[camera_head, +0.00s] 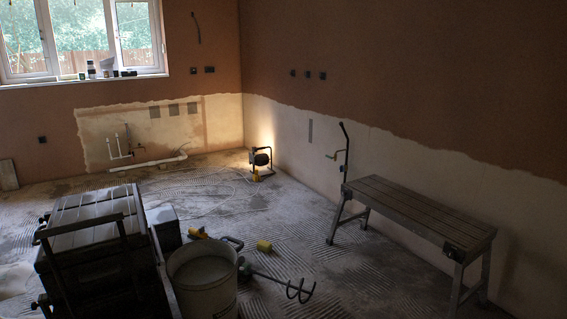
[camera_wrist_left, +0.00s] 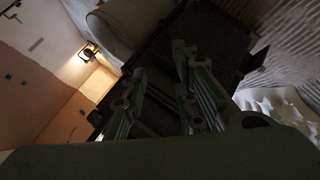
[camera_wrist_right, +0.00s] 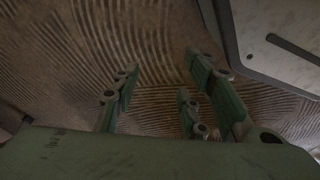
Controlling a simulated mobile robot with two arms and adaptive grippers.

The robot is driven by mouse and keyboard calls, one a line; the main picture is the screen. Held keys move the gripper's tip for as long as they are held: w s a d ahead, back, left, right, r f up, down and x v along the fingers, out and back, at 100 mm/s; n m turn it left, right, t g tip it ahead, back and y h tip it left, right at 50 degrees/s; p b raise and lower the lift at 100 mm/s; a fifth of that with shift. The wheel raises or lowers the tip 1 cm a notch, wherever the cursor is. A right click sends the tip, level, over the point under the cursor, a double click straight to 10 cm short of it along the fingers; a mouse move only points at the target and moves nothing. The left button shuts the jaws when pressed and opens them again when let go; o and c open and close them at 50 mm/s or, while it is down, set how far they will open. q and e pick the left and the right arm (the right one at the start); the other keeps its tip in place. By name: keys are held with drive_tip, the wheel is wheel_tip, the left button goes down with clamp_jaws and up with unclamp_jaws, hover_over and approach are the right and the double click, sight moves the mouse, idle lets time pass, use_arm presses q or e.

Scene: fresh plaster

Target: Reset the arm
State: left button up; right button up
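Neither arm shows in the head view. In the left wrist view my left gripper (camera_wrist_left: 160,62) has its fingers spread apart with nothing seen between them. Dark, shadowed surfaces lie behind the fingers. In the right wrist view my right gripper (camera_wrist_right: 162,66) also has its fingers apart and is empty. Ridged floor (camera_wrist_right: 150,35) lies beyond those fingertips. A pale panel with a dark slot (camera_wrist_right: 280,40) is at the upper right of that view, clear of the fingers.
A dark slatted bench-like unit (camera_head: 85,240) and a bucket (camera_head: 204,278) stand close in front. A mixing paddle (camera_head: 290,288) sticks out beside the bucket. A work bench (camera_head: 420,208) stands right. A lit lamp (camera_head: 260,160) is by the far corner. Mid-floor is mostly open.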

use_arm(q)
drive_tip(key=s+d+f+m+g, duration=0.2)
drive_tip(key=s+d+f+m, duration=0.2)
drive_tip(key=s+d+f, duration=0.35)
drive_tip(key=s+d+f+m+g, duration=0.25)
drive_tip(key=s+d+f, duration=0.25)
drive_tip(key=s+f, duration=0.5)
drive_tip(key=s+d+f+m+g, duration=0.1)
drive_tip(key=s+d+f+m, duration=0.25)
drive_tip(key=s, duration=0.25)
drive_tip(key=s+d+f+m+g+h, duration=0.1)
drive_tip(key=s+d+f+m, duration=0.15)
drive_tip(key=s+d, duration=0.2)
drive_tip(key=s+d+f+m+g, duration=0.1)
drive_tip(key=s+d+f+m, duration=0.15)
drive_tip(key=s, duration=0.35)
drive_tip(key=s+a+g+p, duration=0.1)
drive_tip(key=s+a+p, duration=0.2)
drive_tip(key=s+p, duration=1.3)
drive_tip(key=shift+n, duration=0.3)
use_arm(e)
drive_tip(key=s+d+g, duration=0.1)
drive_tip(key=s+d, duration=0.2)
drive_tip(key=s, duration=1.3)
drive_tip(key=shift+s+r, duration=0.15)
drive_tip(key=shift+s, duration=0.25)
use_arm(q)
drive_tip(key=shift+a, duration=0.1)
